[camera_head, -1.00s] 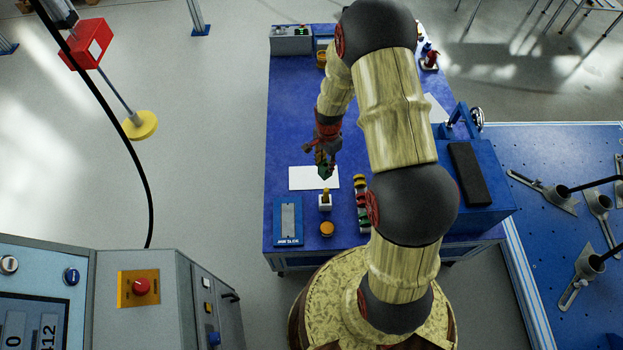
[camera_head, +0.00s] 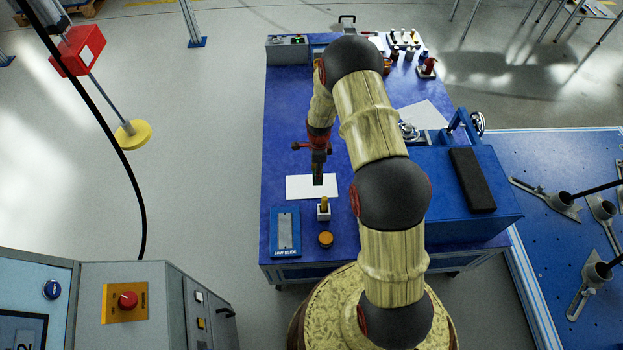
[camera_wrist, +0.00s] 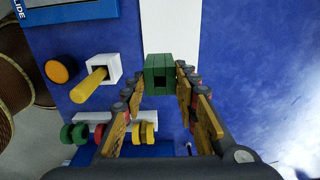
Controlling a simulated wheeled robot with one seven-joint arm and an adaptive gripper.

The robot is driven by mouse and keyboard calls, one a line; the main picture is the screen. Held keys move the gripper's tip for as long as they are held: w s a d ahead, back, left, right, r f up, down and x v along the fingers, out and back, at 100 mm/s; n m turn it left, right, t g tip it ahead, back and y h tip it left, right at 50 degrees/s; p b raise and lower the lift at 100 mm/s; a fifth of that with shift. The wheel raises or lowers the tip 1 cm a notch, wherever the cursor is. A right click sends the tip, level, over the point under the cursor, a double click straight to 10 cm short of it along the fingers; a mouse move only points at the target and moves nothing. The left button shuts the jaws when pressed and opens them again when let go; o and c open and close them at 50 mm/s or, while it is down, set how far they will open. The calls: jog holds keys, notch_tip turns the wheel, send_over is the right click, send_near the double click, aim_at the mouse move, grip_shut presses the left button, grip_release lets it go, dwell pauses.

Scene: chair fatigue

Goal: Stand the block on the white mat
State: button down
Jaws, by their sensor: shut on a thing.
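In the head view the block shows as a small dark shape (camera_head: 318,180) below my gripper (camera_head: 318,169), in front of the white mat (camera_head: 298,188). In the wrist view part of the white mat (camera_wrist: 170,30) shows behind the block. I cannot tell whether the block touches the mat.
A white holder with a yellow peg (camera_head: 324,209) and an orange round knob (camera_head: 326,239) stand just in front of the mat. A jaw slide plate (camera_head: 287,250) lies to the left. Red, green and yellow rollers (camera_wrist: 110,132) show in the wrist view. The mat's left part is bare.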

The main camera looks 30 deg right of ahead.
jog(key=shift+w+a+f+b, duration=0.2)
jog(key=shift+w+f+b, duration=0.35)
jog(key=shift+f, duration=0.65)
jog(key=shift+w+a+f+b, duration=0.15)
jog(key=shift+w+f+b, duration=0.4)
jog(key=shift+f, duration=0.6)
jog(key=shift+w+a+f+b, duration=0.2)
jog(key=shift+w+f+b, duration=0.35)
jog(key=shift+f, duration=0.65)
jog(key=shift+f, duration=0.15)
jog(key=c, duration=1.4)
grip_release()
